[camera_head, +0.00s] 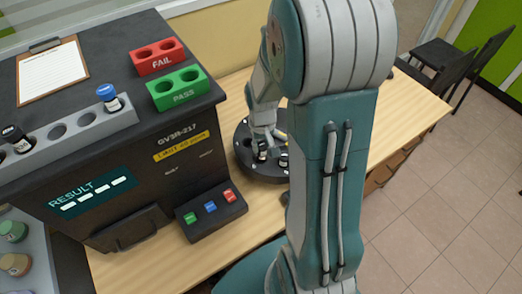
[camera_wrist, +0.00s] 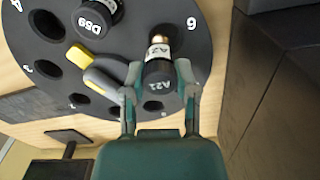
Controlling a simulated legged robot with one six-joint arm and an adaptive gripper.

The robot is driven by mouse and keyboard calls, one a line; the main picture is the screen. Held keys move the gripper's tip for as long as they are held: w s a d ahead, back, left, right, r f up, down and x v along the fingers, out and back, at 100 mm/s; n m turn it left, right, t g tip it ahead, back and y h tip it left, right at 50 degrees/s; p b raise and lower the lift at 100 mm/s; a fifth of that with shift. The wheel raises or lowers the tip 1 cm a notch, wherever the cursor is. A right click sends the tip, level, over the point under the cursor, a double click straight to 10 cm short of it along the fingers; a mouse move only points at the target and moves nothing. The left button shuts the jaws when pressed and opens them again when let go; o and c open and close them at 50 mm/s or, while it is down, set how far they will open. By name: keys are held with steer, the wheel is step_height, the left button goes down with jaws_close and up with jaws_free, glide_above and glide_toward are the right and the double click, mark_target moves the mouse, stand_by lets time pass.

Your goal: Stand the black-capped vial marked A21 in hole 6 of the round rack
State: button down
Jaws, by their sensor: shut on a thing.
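The black-capped vial marked A21 (camera_wrist: 158,76) is between the two fingers of my gripper (camera_wrist: 159,78), which is shut on it. Its lower end points at the round black rack (camera_wrist: 125,45), beside the printed 6 (camera_wrist: 192,23).
Vial D59 (camera_wrist: 96,18) stands in another rack hole. A yellow-and-grey handle (camera_wrist: 88,62) is at the rack's centre. Several holes are empty. The black analyser (camera_head: 140,185), with red FAIL (camera_head: 157,69) and green PASS (camera_head: 184,99) holders on top, stands left of the rack.

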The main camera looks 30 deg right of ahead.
mark_target(260, 152)
step_height(260, 152, down, 3)
steer(key=shift+w+a+r, duration=0.1)
steer(key=shift+a+r, duration=0.05)
steer(key=shift+r, duration=0.05)
steer(key=shift+a+f, duration=0.2)
steer(key=shift+f, duration=0.1)
steer(key=shift+a, duration=0.2)
steer(key=shift+c, duration=1.9)
jaws_free()
steer(key=shift+d, duration=0.25)
